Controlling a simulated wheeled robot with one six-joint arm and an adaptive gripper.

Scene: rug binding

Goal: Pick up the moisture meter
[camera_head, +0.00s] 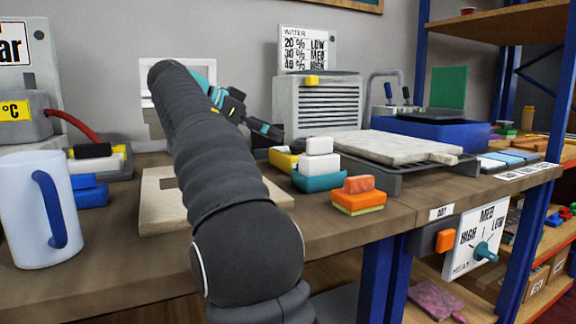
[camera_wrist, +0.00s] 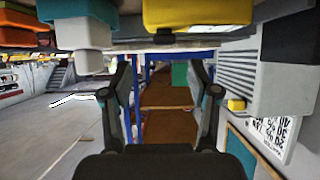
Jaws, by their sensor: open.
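No object is clearly marked as the moisture meter. A yellow block (camera_head: 283,160) lies on the bench just below and beyond my gripper (camera_head: 264,130), partly hidden by a white-and-teal stack; I cannot tell if it is the meter. In the wrist view, which looks upside down, a yellow block (camera_wrist: 195,14) shows large at the top edge. My gripper (camera_wrist: 160,65) is open, its two fingers apart with nothing between them. It is above the bench, apart from the blocks.
A white block on a teal one (camera_head: 319,182) and an orange-and-yellow block (camera_head: 358,196) stand right of my arm. A grey vented box (camera_head: 316,105) stands behind. A pale slab (camera_head: 385,146) lies right. A white mug (camera_head: 30,215) stands left.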

